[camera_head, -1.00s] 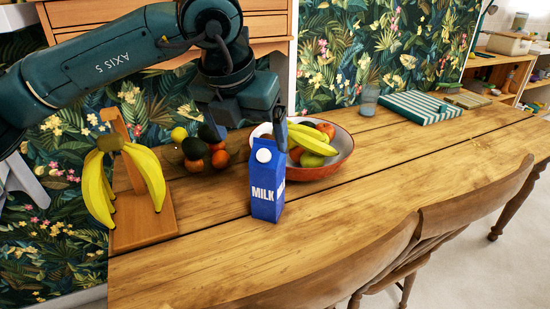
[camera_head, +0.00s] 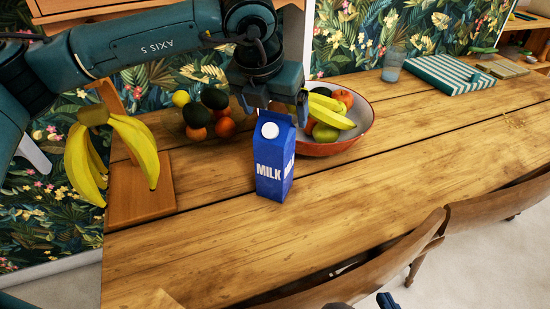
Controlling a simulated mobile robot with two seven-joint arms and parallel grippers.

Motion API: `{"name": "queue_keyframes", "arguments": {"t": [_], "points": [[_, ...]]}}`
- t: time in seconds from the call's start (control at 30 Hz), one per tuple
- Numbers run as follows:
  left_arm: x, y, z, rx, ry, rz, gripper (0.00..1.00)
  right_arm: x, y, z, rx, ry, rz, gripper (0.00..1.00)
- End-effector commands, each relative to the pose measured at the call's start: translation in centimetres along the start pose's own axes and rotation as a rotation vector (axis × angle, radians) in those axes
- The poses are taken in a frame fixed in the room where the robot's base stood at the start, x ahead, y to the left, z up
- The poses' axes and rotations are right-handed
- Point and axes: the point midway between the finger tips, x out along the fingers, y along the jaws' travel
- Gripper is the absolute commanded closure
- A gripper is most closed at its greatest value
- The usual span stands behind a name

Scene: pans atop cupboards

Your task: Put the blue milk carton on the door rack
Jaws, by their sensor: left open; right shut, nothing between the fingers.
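The blue milk carton (camera_head: 274,170) stands upright on the wooden table, its white cap and MILK label facing me. My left gripper (camera_head: 276,108) comes in from the upper left and is open at the carton's top, just behind it. A small part of my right gripper (camera_head: 388,300) shows at the bottom edge, shut and empty, far from the carton. No door rack is in view.
A bowl of fruit (camera_head: 357,137) stands close behind the carton on the right. A banana stand (camera_head: 140,205) is at the left end. Chairs (camera_head: 375,262) line the front edge. The table right of the carton is clear.

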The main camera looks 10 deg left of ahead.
Motion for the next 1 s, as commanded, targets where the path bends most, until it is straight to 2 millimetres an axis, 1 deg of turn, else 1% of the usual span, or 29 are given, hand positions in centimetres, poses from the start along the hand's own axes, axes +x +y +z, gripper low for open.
{"name": "queue_keyframes", "arguments": {"t": [0.07,0.3,0.37,0.47,0.67,1.0], "points": [[0.7,0.1,0.0,0.0,0.002,0.002,0.13,0.0,0.0,-0.1,-0.001,0.001,-0.001,1.0],[4.2,0.3,0.1,0.0,0.002,0.001,0.13,0.2,0.0,0.0,-0.001,-0.008,-0.003,1.0],[4.8,0.3,0.1,0.0,0.002,0.001,0.13,0.3,0.0,-0.1,-0.001,-0.007,-0.003,1.0],[5.2,0.3,0.1,0.001,0.001,0.0,0.13,0.3,0.0,-0.2,-0.002,-0.005,-0.004,1.0],[5.2,0.3,0.1,0.001,0.001,0.0,0.14,0.4,0.0,-0.3,-0.002,-0.003,-0.005,1.0],[5.2,0.3,0.1,0.001,0.0,0.0,0.41,0.4,0.0,-0.2,-0.002,-0.004,-0.005,1.0]]}}
